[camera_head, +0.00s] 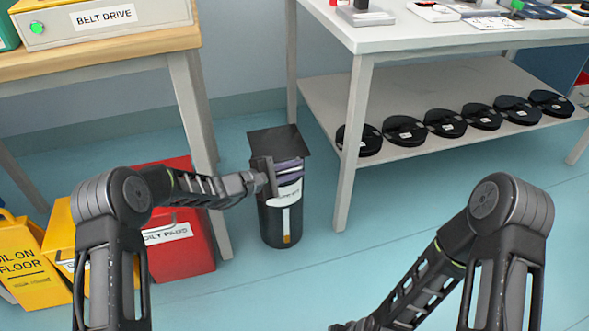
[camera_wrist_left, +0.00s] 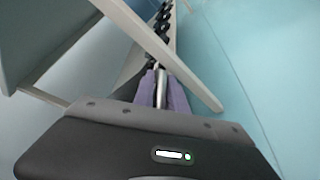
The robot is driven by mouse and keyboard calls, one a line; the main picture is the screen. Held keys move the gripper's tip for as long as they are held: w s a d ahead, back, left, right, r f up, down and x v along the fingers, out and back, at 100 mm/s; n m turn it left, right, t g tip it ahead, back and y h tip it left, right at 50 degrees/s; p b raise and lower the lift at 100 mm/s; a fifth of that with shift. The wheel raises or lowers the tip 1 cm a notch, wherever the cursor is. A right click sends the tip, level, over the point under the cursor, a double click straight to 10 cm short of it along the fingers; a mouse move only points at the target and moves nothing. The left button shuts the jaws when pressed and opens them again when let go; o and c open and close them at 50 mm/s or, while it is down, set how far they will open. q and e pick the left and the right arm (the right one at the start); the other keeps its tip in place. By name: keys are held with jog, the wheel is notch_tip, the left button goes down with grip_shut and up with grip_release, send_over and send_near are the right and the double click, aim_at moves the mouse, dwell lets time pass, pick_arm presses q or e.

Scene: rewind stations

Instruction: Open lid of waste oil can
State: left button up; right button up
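The waste oil can (camera_head: 283,222) is a dark upright cylinder with a pale label, standing on the floor between the two tables. Its flat black square lid (camera_head: 278,141) lies over the top; whether it is slightly raised cannot be told. My left gripper (camera_head: 291,170) is at the can's upper front, just below the lid's front edge. Its purple fingers lie across the can and also show in the left wrist view (camera_wrist_left: 161,92), close together with a narrow pale strip between them. I cannot tell whether they grip anything.
A white table (camera_head: 352,160) stands right of the can, with several black discs (camera_head: 404,130) on its lower shelf. A red box (camera_head: 186,245) and yellow floor signs (camera_head: 38,265) stand on the left, near the wooden bench (camera_head: 95,55). Floor in front is clear.

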pick_arm(q)
grip_shut()
dwell(1.1)
jog(key=w+a+r+n+g+p, duration=0.1)
jog(key=w+r+n+p, duration=0.1)
jog(key=r+p, duration=0.5)
jog(key=shift+w+a+r+p, duration=0.15)
jog(key=shift+w+r+p, duration=0.4)
jog(key=shift+r, duration=1.8)
jog(key=shift+w, duration=0.1)
